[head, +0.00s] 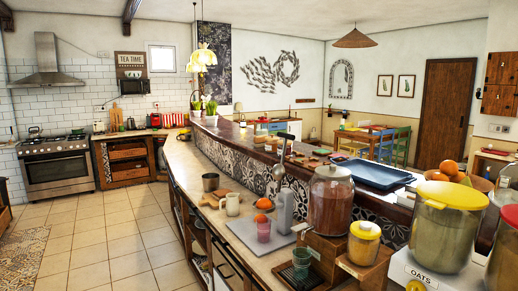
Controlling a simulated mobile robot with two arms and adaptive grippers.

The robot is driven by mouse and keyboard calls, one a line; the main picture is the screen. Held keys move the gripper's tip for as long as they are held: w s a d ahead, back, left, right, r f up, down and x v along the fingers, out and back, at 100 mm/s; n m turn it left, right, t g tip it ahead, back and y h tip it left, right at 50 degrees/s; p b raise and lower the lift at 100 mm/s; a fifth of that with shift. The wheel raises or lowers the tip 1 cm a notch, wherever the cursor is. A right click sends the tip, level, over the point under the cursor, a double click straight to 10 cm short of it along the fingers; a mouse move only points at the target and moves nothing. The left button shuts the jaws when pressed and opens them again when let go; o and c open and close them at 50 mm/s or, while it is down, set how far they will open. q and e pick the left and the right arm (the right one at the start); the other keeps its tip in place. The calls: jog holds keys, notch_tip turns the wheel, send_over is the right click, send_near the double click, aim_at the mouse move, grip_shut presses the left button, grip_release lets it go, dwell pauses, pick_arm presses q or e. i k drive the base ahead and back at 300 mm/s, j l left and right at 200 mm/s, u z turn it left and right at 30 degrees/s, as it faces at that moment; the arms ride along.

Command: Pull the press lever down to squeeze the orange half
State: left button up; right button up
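A grey citrus press (285,212) stands on the counter at centre right. What looks like its lever (281,160) rises from it, raised, with a dark handle at the top. The orange half (264,204) shows at the left of the press, above a pinkish glass (264,230). From this angle I cannot tell exactly how the orange half is seated. Neither of my grippers can be made out in the head view.
A grey board (246,237) lies under the press area. A large jar (330,200), a yellow-lidded jar (364,243) and a green-tinted glass (301,264) crowd the right. The tiled floor at left is clear.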

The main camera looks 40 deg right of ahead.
aim_at(278, 172)
jog(key=i+z, duration=0.45)
jog(key=i+j+z, duration=0.15)
jog(key=i+z, duration=0.25)
jog(key=i, duration=0.15)
jog(key=i+j+z, duration=0.3)
jog(key=i+z, duration=0.15)
jog(key=i+j+z, duration=0.45)
jog(key=k, duration=0.05)
